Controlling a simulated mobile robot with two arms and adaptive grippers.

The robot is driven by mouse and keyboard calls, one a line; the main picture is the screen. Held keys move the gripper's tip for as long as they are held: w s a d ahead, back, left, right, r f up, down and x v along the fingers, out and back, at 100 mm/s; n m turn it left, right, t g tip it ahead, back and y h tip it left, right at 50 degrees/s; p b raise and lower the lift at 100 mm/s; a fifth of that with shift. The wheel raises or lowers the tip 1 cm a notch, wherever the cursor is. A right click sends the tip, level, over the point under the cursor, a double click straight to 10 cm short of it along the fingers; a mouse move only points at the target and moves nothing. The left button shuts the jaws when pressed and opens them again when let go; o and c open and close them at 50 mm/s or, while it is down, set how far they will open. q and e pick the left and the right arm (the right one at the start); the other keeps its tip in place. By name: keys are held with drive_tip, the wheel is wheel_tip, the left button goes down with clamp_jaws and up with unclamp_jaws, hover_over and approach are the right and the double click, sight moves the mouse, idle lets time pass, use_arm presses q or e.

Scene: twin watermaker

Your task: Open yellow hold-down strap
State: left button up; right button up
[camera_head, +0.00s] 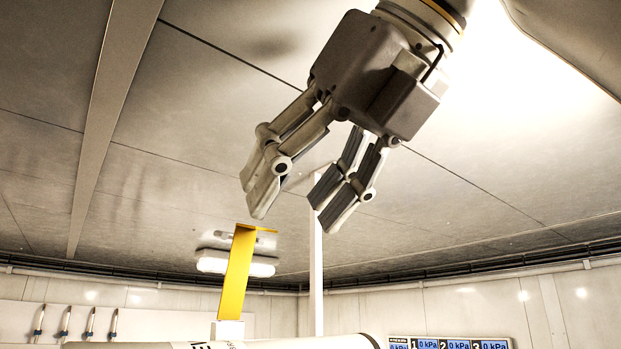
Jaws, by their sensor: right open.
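The yellow hold-down strap (237,275) stands raised, leaning slightly right, with a short bent lip at its top. Its foot is at a small white block (227,329) beside a white cylinder (290,344) along the bottom edge. My right gripper (293,217) comes down from the top right. Its fingers are spread apart with nothing between them. The left fingertip appears just above the strap's top in the picture; I see no clear contact. How far apart they are in depth I cannot tell. My left gripper is not in view.
A thin white post (316,265) stands behind the strap. A ceiling lamp (236,265) shows behind the strap. A panel with kPa displays (448,343) is at the lower right. Several hooked fittings (89,322) hang on the left wall. The space left of the strap looks clear.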

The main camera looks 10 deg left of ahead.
drive_tip(key=shift+s+d, duration=0.4)
drive_tip(key=shift+d, duration=0.1)
